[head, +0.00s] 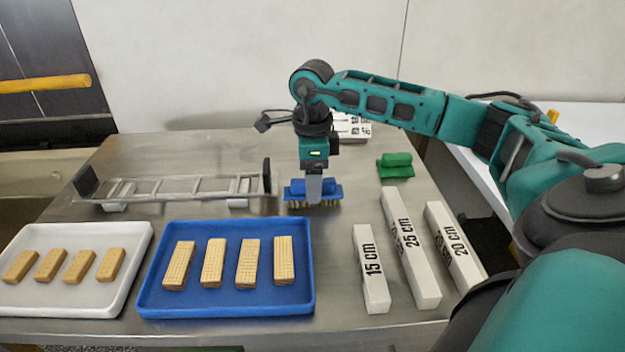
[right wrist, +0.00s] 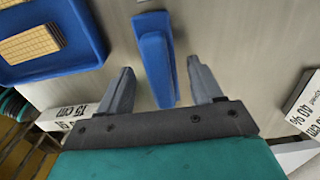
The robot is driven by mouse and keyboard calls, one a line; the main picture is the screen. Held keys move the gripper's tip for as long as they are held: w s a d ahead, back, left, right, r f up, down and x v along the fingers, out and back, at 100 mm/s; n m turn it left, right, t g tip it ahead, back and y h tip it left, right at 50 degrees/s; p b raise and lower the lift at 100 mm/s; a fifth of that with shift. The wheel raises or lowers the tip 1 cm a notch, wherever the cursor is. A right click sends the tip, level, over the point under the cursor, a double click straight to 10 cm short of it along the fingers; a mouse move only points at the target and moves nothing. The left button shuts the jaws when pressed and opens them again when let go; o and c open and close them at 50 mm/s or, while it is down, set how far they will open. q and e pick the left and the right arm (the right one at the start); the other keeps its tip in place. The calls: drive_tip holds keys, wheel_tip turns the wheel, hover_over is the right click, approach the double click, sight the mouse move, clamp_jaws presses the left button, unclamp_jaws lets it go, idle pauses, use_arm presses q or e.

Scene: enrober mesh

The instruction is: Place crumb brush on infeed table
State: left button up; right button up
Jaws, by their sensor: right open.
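The crumb brush (head: 297,190), blue with pale bristles, rests on the steel table (head: 200,150), to the right of the metal rack and behind the blue tray. My right gripper (head: 314,185) points down at the brush, and its finger covers part of it. In the right wrist view the blue brush handle (right wrist: 155,60) lies between the two open fingers (right wrist: 161,78), with a visible gap on both sides. My left gripper is in neither view.
A metal ladder-like rack (head: 170,188) stands at left. A blue tray (head: 228,310) and a white tray (head: 60,303) hold pale bars. Several labelled white blocks (head: 409,250) lie at right. A green cloth-like item (head: 396,165) lies behind them.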

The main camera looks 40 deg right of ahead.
wheel_tip(320, 180, up, 12)
drive_tip(key=shift+f+p, duration=0.2)
drive_tip(key=shift+p, duration=0.2)
drive_tip(key=shift+s, duration=0.1)
idle(0.4)
